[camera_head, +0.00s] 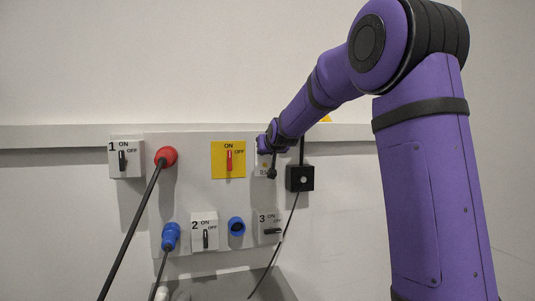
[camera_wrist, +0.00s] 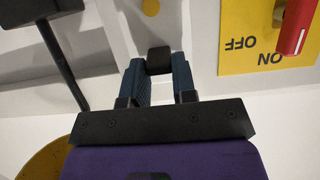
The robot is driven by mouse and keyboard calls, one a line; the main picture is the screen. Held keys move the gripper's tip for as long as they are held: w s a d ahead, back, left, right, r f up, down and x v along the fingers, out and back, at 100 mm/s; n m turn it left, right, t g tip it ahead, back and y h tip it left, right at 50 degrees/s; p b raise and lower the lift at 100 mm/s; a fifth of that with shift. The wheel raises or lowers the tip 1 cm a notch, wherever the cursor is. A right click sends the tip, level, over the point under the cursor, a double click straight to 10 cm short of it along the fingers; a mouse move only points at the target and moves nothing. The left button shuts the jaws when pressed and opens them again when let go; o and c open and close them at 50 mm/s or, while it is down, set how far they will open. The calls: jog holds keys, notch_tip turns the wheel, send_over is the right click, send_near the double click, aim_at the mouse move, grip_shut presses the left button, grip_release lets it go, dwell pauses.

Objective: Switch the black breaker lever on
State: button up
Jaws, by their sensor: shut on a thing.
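In the wrist view my gripper (camera_wrist: 159,72) has its two blue-grey fingers closed on a small black block, which I take to be the black lever (camera_wrist: 159,57). It stands in front of a light grey panel. In the head view my gripper (camera_head: 269,150) is at the right part of the panel, just right of the yellow plate. It largely covers a small light plate (camera_head: 263,168) there. The lever's ON and OFF marks are hidden, so I cannot tell its position.
A yellow plate (camera_head: 215,172) with a red lever (camera_head: 229,161) is just left of my gripper. A black box (camera_head: 300,178) with a cable is close on the right. Switches 1 (camera_head: 133,169), 2 (camera_head: 197,243) and 3 (camera_head: 263,238), red plug (camera_head: 166,155) and blue plug (camera_head: 170,234) surround it.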

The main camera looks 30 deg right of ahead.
jog(key=shift+w+r+g, duration=0.1)
jog(key=shift+r+g, duration=0.15)
jog(key=shift+g, duration=0.15)
dwell(0.3)
jog(key=o, duration=0.9)
jog(key=v, duration=1)
jog(key=shift+s+r, duration=0.25)
jog(key=shift+r, duration=0.05)
jog(key=s+a+f+n+g+y, duration=0.1)
jog(key=s+a+f, duration=0.4)
jog(key=s, duration=0.7)
jog(key=s+a+f+n+g+y, duration=0.1)
jog(key=s+a+f+g, duration=0.2)
jog(key=s, duration=0.9)
jog(key=s+a+f+n+g+y, duration=0.1)
jog(key=s+a+f+g, duration=0.2)
jog(key=s+a+f, duration=0.4)
jog(key=shift+s+a+f+y, duration=0.15)
jog(key=shift+s+f, duration=0.25)
jog(key=shift+s, duration=0.4)
jog(key=shift+s+a+f+y, duration=0.1)
jog(key=shift+s+f, duration=0.3)
jog(key=shift+s, duration=0.45)
jog(key=shift+s+a+f+y, duration=0.15)
jog(key=shift+s+f, duration=0.25)
jog(key=shift+s, duration=0.4)
